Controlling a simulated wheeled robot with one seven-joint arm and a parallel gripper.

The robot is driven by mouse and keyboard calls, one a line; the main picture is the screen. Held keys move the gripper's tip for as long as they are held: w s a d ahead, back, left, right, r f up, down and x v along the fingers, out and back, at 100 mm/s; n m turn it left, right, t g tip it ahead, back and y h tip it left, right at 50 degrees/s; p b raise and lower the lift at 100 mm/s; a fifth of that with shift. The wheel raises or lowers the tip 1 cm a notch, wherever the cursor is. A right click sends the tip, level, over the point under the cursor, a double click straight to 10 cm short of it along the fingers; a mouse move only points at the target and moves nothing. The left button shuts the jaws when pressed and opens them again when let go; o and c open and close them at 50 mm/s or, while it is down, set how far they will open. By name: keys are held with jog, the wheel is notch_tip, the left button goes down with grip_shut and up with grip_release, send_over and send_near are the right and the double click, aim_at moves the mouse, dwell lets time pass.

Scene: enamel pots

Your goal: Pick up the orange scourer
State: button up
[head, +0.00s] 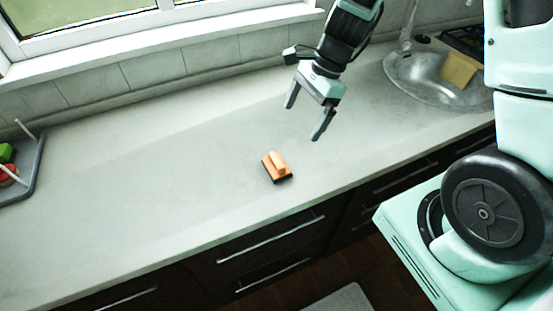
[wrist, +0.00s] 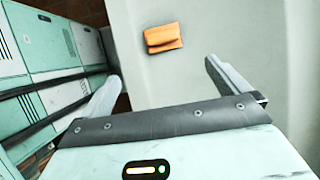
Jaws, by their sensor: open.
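The orange scourer (head: 277,167) lies on the grey counter, a small block with a raised orange grip and a dark underside. It also shows in the wrist view (wrist: 163,38), beyond my fingertips and between their lines. My gripper (head: 306,121) is open and empty above the counter, up and to the right of the scourer in the head view. Its two fingers are spread wide and do not touch the scourer. In the wrist view the fingers (wrist: 158,82) stand on either side with bare space between them.
The counter (head: 150,190) is clear around the scourer. A steel sink (head: 425,80) with a yellowish item (head: 458,70) is at the right. A grey tray (head: 35,165) with green and red items stands at the far left. A window and tiled wall run along the back.

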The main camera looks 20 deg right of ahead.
send_near(278, 159)
jog(key=x, duration=0.5)
jog(key=shift+s+d+f+b, duration=0.1)
jog(key=shift+s+f+b, duration=0.15)
jog(key=shift+s+b, duration=0.1)
jog(key=shift+w+a+x, duration=0.1)
jog(key=shift+w+x, duration=0.1)
jog(key=shift+x, duration=1.15)
jog(key=shift+w+a+x, duration=0.15)
jog(key=shift+x, duration=1.15)
jog(key=shift+r, duration=0.1)
jog(key=c, duration=1)
